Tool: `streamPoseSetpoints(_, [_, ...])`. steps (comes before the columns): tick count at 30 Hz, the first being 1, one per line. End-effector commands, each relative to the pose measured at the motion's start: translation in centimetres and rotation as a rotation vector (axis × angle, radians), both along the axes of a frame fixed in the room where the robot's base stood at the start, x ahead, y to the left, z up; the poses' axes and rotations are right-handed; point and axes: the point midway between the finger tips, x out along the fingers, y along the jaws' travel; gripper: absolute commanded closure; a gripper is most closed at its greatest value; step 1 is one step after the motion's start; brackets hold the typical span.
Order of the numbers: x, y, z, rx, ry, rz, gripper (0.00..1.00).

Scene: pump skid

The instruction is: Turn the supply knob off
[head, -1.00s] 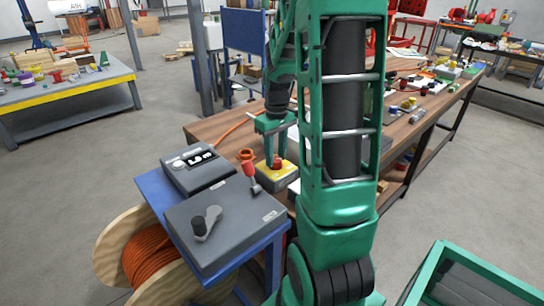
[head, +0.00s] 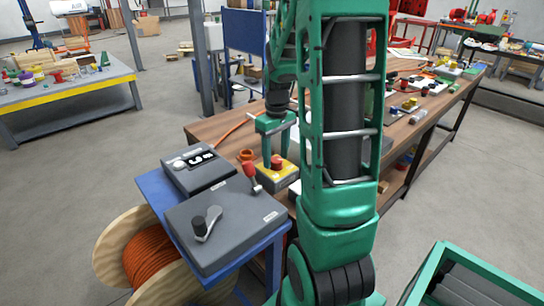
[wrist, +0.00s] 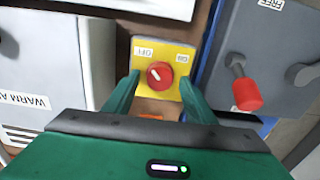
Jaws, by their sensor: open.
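The supply knob (head: 277,161) is a round red knob on a small yellow-topped box (head: 289,171) at the near edge of the wooden bench. In the wrist view the knob (wrist: 159,75) has a short white mark pointing to the upper left, toward the OFF label; the ON label is at the upper right of the yellow plate (wrist: 170,47). My gripper (head: 274,138) is above the box with its fingers down. In the wrist view my gripper (wrist: 158,92) is open, one finger on each side of the knob, with gaps between; nothing is held.
A grey box with a red-tipped lever (head: 251,172) and a black-knobbed crank (head: 205,224) stands on the blue stand, left of the knob. A grey display box (head: 197,170) is behind it. An orange ring (head: 246,155) is close by. A cable reel (head: 140,255) is below.

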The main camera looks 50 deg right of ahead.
Motion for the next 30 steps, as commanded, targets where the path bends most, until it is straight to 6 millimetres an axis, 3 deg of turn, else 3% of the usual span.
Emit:
streamPoseSetpoints(5, [0.1, -0.1, 2.0, -0.002, -0.004, 0.0, 0.49])
streamPoseSetpoints(18, [0.2, 0.0, 9.4, -0.002, -0.003, 0.001, 0.49])
streamPoseSetpoints(30, [0.2, 0.0, 10.6, -0.001, -0.002, 0.001, 0.49])
